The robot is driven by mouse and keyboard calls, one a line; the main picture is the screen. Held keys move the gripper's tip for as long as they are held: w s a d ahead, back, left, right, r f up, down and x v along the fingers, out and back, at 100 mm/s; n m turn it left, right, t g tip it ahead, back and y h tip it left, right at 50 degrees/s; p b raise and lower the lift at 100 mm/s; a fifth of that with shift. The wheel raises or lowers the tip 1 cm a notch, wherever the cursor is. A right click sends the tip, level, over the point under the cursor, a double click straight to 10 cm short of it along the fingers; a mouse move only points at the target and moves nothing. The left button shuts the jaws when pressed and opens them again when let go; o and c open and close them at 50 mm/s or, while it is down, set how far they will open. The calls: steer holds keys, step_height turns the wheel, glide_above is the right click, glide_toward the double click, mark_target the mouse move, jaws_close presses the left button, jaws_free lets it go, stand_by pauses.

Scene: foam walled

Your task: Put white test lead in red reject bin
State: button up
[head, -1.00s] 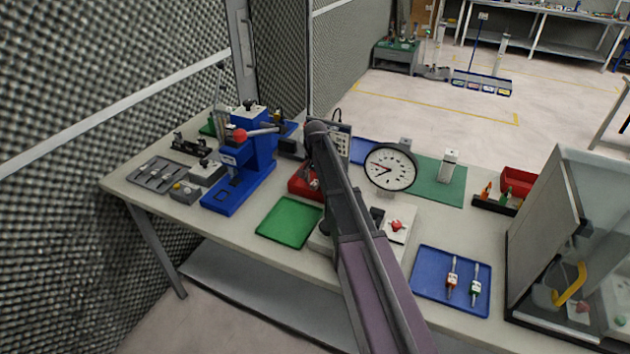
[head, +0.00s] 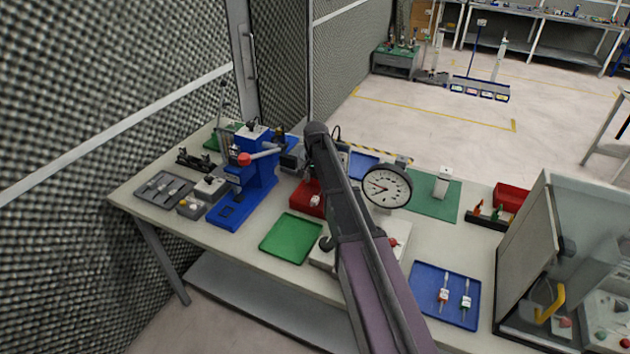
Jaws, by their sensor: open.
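A red bin (head: 304,198) stands on the bench beside the blue press, partly hidden behind my arm. A small whitish thing (head: 315,201) shows at the bin, against my arm's edge; I cannot tell if it is a white test lead.
A green tray (head: 291,238) lies empty at the front. A blue press (head: 242,196), a round dial gauge (head: 387,187) and a glass-sided cabinet (head: 545,250) stand on the bench. Another red bin (head: 512,198) is at the back right.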

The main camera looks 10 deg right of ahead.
steer(key=shift+r+p, duration=1.85)
steer(key=shift+r, duration=0.35)
steer(key=s+n, duration=0.7)
steer(key=s, duration=2.2)
